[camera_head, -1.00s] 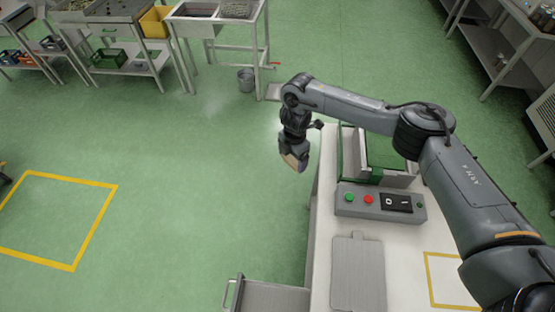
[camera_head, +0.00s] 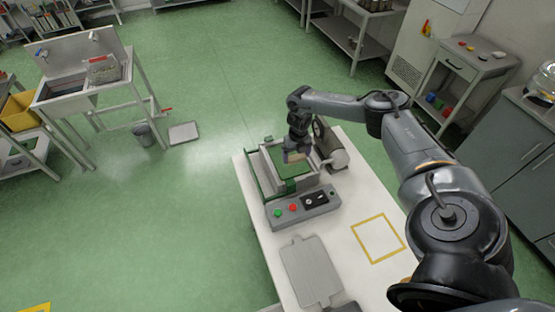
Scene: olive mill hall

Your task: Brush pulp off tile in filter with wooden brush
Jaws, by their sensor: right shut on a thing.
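My right gripper (camera_head: 297,146) is shut on the wooden brush (camera_head: 294,157), a small tan block under the jaws. It is over the filter (camera_head: 269,163), a grey box with green rails at the far end of the white table. A green surface (camera_head: 292,170) shows inside the filter, partly hidden by the gripper and brush. I cannot tell whether the brush touches it. The tile and the pulp are too small or hidden to make out. My left gripper is not in view.
A control box (camera_head: 303,206) with green and red buttons and a black switch stands in front of the filter. A grey plate (camera_head: 311,271) lies nearer on the table (camera_head: 349,262). A yellow outlined square (camera_head: 379,238) is bare. A sink (camera_head: 86,90) stands at the left.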

